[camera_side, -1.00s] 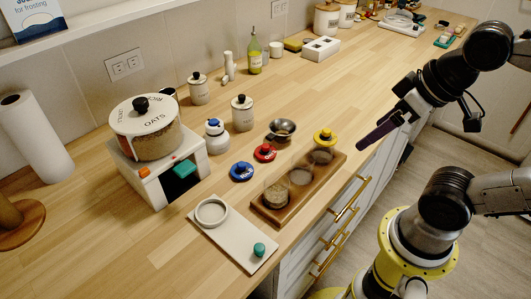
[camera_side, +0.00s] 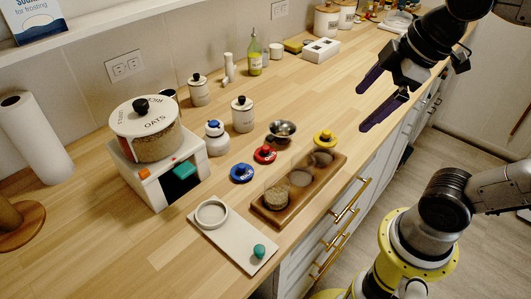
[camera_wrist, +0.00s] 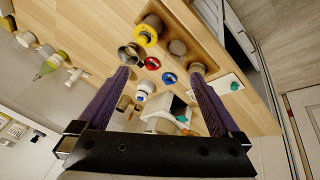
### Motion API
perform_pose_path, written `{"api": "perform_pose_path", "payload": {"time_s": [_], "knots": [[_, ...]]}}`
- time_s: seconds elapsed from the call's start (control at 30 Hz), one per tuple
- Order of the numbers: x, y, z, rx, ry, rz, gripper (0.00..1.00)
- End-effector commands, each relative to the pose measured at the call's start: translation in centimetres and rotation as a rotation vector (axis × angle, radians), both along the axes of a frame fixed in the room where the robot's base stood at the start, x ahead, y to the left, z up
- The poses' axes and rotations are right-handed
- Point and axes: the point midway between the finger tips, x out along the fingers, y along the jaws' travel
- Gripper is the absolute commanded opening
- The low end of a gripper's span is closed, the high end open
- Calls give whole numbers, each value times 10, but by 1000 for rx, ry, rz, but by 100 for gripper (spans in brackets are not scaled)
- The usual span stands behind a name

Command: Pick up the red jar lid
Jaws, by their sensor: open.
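The red jar lid (camera_side: 265,154) lies on the wooden counter between the blue lid (camera_side: 242,172) and a small metal bowl (camera_side: 282,130). It also shows in the wrist view (camera_wrist: 152,63), in the gap between my fingers. The yellow lid (camera_side: 324,138) sits at the back end of the wooden jar tray. My gripper (camera_side: 366,108) is open and empty, above and to the right of the lids, near the counter's front edge. In the wrist view my gripper's purple fingers (camera_wrist: 160,72) are spread wide. Nothing hides the red lid.
A wooden tray (camera_side: 308,192) with several glass jars stands just in front of the lids. White canisters (camera_side: 243,115) and a white bottle (camera_side: 216,138) stand behind them. An oats pot (camera_side: 150,138) on a white stand is at left. A pale board (camera_side: 230,232) lies in front.

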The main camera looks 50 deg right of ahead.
Motion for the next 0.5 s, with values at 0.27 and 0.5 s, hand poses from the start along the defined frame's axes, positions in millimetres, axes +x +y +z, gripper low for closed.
{"api": "perform_pose_path", "payload": {"time_s": [0.27,0.5], "knots": [[104,15,24,-202,171,573,100],[185,36,-10,-240,304,852,100]]}}
